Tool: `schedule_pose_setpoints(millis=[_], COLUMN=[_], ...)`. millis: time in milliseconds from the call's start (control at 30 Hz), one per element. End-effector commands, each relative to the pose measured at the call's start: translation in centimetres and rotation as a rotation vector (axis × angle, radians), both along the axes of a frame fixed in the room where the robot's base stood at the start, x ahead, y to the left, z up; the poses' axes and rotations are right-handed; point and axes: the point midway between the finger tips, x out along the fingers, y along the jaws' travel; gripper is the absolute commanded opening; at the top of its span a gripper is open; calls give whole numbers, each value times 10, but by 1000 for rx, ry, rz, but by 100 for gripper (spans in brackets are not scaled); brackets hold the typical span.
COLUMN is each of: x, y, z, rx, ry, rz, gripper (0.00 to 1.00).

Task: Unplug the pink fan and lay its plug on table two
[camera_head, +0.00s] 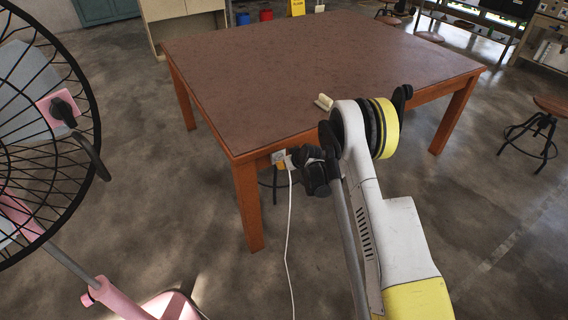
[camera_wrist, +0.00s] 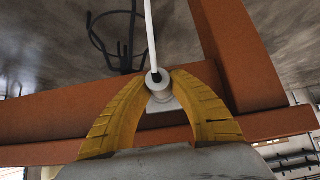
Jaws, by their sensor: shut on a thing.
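The pink fan (camera_head: 62,105), with a black wire guard and pink stand, is at the left edge of the head view, partly cut off. A white plug (camera_wrist: 158,84) with a white cord (camera_wrist: 150,38) sits between the yellow fingers of my gripper (camera_wrist: 157,86), which is shut on it. The plug is in front of a pale plate (camera_wrist: 163,104) on the table's orange-brown side. I cannot tell whether its pins are in the socket. In the head view the gripper (camera_head: 284,164) is at the near corner of a brown-topped table (camera_head: 300,55), and the cord (camera_head: 288,240) hangs to the floor.
The rest of the tabletop is clear. A stool (camera_head: 535,125) stands at the right, and a yellow sign (camera_head: 297,7) is behind the table. Open concrete floor lies between the fan and the table.

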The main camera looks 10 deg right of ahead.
Motion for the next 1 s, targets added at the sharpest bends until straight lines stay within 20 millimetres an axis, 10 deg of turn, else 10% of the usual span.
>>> schedule_pose_setpoints(millis=[533, 1000], x=[-9, -62], y=[-3, -20], z=[0, 0], rx=[0, 0], ry=[1, 0], rz=[0, 0], gripper=[0, 0])
